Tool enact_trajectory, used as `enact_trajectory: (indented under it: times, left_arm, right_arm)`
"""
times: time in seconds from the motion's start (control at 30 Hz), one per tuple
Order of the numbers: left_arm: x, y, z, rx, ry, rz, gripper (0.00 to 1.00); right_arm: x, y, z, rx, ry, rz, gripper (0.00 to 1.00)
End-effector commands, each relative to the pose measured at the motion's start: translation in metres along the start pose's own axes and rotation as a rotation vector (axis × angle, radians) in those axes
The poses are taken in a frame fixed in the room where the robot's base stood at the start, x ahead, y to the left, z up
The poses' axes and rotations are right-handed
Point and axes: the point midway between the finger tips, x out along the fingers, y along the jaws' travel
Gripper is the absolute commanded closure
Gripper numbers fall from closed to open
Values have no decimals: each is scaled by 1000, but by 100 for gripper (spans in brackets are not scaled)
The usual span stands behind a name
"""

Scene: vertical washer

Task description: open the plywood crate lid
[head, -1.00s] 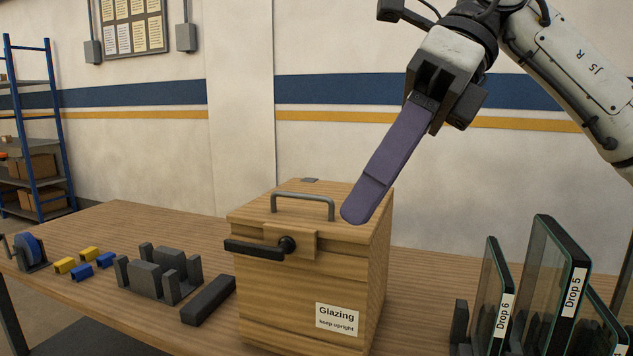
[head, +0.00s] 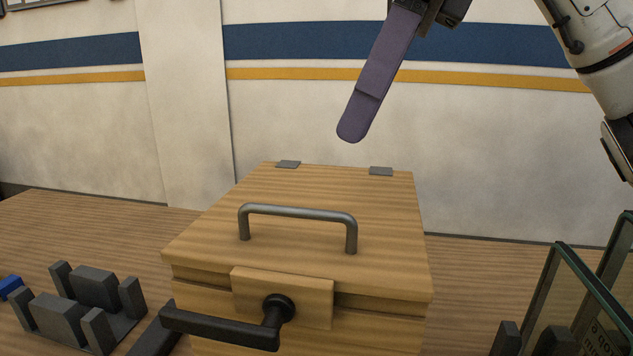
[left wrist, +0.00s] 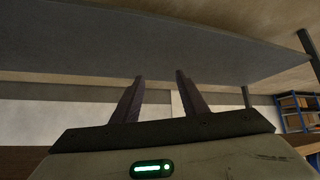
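The plywood crate (head: 390,325) stands on the bench in the head view with its lid (head: 300,190) down. A grey bar handle (head: 298,212) is on the lid, and two grey hinges (head: 288,163) are at its back edge. A black lever latch (head: 225,328) on the front points left from its round pivot. My right gripper (head: 350,132) has purple fingers seen side-on, above and behind the lid in the picture. They overlap, so their opening cannot be told. My left gripper (left wrist: 159,76) shows only in the left wrist view, fingers apart with nothing between them.
Dark slotted blocks (head: 80,300) sit left of the crate, with a blue piece (head: 10,287) at the edge. Glass panes (head: 590,300) stand in a rack on the right. In the left wrist view, a large grey surface (left wrist: 160,45) spans above the fingers.

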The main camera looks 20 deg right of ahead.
Motion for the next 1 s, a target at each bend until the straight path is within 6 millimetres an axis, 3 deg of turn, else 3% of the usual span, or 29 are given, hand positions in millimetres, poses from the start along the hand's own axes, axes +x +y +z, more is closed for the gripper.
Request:
enact_trajectory:
  times: [0.03,0.1,0.3,0.53,0.83,1.0]
  left_arm:
    - [7,1,12,1,-10,3,60]
    - [10,4,19,3,-17,8,60]
    - [16,9,18,7,-6,16,60]
    - [16,9,9,6,10,18,60]
    - [18,8,4,7,19,17,60]
    - [18,8,6,7,17,17,60]
  right_arm:
    - [16,-2,-2,0,3,4,72]
    - [30,-1,-2,-2,4,4,72]
    - [64,-1,-2,0,1,4,72]
    - [82,-1,-1,4,-1,1,72]
    - [84,0,0,3,-1,0,72]
    - [84,0,0,3,-1,1,99]
